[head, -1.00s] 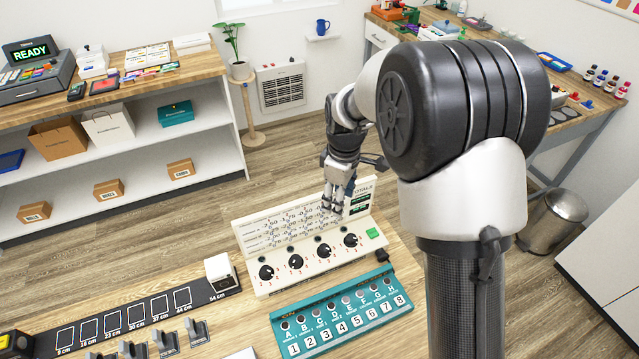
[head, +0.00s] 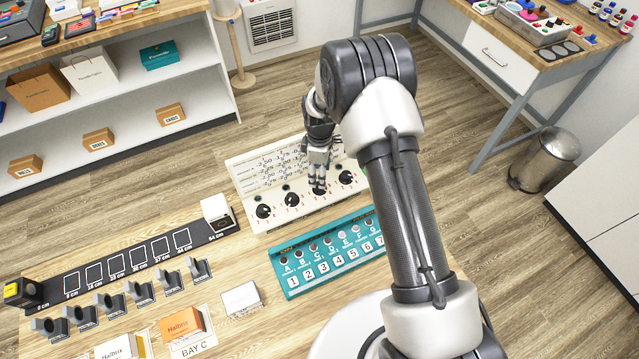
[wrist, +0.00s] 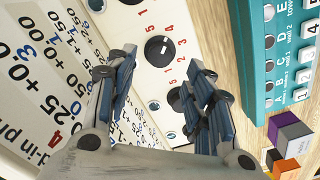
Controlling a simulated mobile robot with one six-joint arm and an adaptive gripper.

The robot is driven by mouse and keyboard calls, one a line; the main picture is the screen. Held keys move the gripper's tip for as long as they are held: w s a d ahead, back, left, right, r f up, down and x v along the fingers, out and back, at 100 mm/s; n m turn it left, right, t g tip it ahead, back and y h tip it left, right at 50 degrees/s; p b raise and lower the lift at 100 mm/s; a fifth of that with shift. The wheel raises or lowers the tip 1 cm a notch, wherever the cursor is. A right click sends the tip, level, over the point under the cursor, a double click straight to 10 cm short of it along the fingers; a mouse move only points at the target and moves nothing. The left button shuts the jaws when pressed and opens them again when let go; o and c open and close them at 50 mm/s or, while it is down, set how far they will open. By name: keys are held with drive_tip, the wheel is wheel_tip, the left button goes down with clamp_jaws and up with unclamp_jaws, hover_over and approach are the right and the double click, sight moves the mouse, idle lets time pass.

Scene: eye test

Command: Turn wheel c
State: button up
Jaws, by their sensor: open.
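A cream console (head: 275,219) on the wooden table has a row of black wheels with white marks and red numbers. From the left they are the first wheel (head: 263,211), the second (head: 291,199), the third (head: 319,190) and the last (head: 346,176). I cannot read their letters; wheel c is probably the third. My gripper (head: 318,179) points down over the third wheel. In the wrist view my gripper (wrist: 162,62) is open, and a wheel (wrist: 160,51) shows in the gap beyond its fingertips. I cannot tell whether they touch it.
A printed panel (head: 240,170) rises behind the wheels, close to my gripper. A teal button box (head: 292,287) lies in front of the console; it also shows in the wrist view (wrist: 255,60). A black measuring strip (head: 104,270) is at left. Floor lies behind the table.

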wheel_tip(320, 180, down, 6)
drive_tip(key=shift+r+b, duration=0.15)
drive_tip(key=shift+b, duration=0.2)
drive_tip(key=shift+c, duration=0.4)
drive_tip(key=c, duration=1)
